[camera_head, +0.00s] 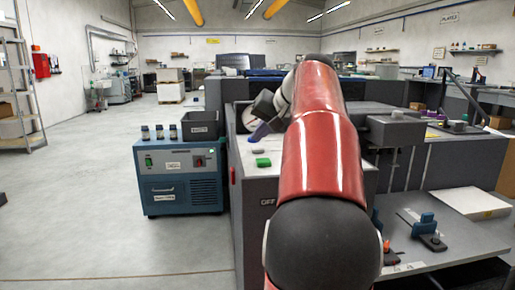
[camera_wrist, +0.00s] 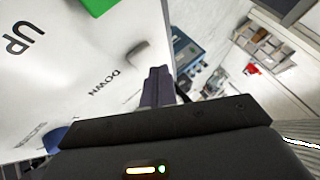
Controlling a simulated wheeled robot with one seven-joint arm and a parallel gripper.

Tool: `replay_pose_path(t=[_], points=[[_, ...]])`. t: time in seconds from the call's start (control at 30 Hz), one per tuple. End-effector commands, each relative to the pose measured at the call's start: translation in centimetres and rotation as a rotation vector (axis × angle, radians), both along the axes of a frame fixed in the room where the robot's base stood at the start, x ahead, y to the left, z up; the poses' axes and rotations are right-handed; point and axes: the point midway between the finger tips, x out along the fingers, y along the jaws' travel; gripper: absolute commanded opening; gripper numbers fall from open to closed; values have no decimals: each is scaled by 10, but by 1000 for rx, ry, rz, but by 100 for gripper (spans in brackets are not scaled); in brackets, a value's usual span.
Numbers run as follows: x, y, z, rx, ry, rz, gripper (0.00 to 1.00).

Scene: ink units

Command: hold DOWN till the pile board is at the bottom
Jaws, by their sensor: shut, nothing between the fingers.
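The control panel (camera_wrist: 70,60) is pale, with printed labels UP and DOWN. A grey button (camera_wrist: 137,50) sits by the DOWN label (camera_wrist: 105,83); it also shows on the cabinet top in the head view (camera_head: 258,151). A green button (camera_wrist: 97,5) lies beyond it, also in the head view (camera_head: 263,163). My gripper (camera_wrist: 158,70) is shut and empty, its fingertips beside the grey button and apart from it in the picture. In the head view my gripper (camera_head: 259,132) is just behind the buttons. I cannot tell the pile board apart for sure.
A blue button (camera_wrist: 56,138) is partly hidden by my gripper's body. A blue machine (camera_head: 180,178) with a dark bin (camera_head: 201,126) and small jars stands left of the grey cabinet (camera_head: 262,225). A grey table (camera_head: 440,250) is at right.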

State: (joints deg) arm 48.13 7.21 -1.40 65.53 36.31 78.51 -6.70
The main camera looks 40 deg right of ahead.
Motion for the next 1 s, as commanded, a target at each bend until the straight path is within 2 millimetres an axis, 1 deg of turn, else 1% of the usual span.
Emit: replay_pose_path(t=[0.37, 0.63, 1.0], points=[[0, 0, 0, 0, 0, 0, 0], [0, 0, -9, 1, 0, 1, 0], [0, 0, -9, 0, 0, 0, 0]])
